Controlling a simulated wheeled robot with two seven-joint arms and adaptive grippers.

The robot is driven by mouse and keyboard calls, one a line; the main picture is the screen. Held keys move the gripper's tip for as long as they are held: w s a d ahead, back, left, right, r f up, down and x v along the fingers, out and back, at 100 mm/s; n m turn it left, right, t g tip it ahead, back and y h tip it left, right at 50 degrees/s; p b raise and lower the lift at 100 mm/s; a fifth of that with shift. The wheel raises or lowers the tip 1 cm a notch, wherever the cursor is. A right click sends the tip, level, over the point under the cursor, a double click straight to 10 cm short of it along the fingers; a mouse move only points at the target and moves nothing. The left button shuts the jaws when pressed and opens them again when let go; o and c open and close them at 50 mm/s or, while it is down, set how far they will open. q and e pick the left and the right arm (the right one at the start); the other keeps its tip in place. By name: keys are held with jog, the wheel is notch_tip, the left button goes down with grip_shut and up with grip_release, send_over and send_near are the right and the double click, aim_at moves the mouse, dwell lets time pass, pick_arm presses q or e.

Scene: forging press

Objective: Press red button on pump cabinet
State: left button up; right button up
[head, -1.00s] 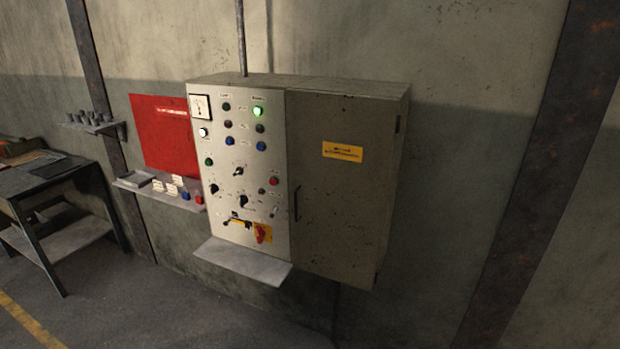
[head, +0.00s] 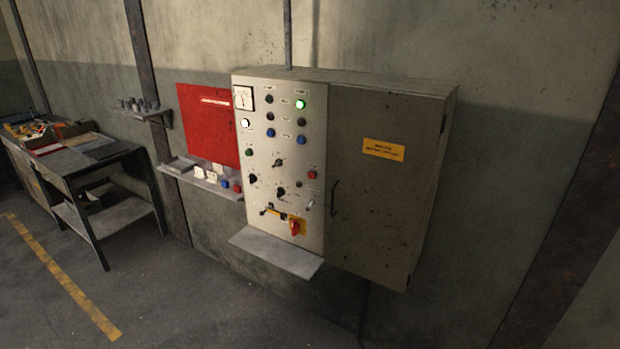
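The pump cabinet (head: 390,190) is a grey-beige metal box on the wall, right of centre. Its left part is a light control panel (head: 262,120) with a gauge, lamps, buttons and rotary switches. A small red button (head: 312,175) sits at the right side of this panel, below a lit green lamp (head: 300,104). A larger red rotary handle (head: 294,227) on a yellow plate is lower down. Neither of my grippers shows in the head view.
A small shelf (head: 276,253) juts out under the panel. Left of it are a red board (head: 209,124) and a ledge (head: 199,181) with small tags and blocks. A dark workbench (head: 98,167) stands at the far left. The floor before the cabinet is clear.

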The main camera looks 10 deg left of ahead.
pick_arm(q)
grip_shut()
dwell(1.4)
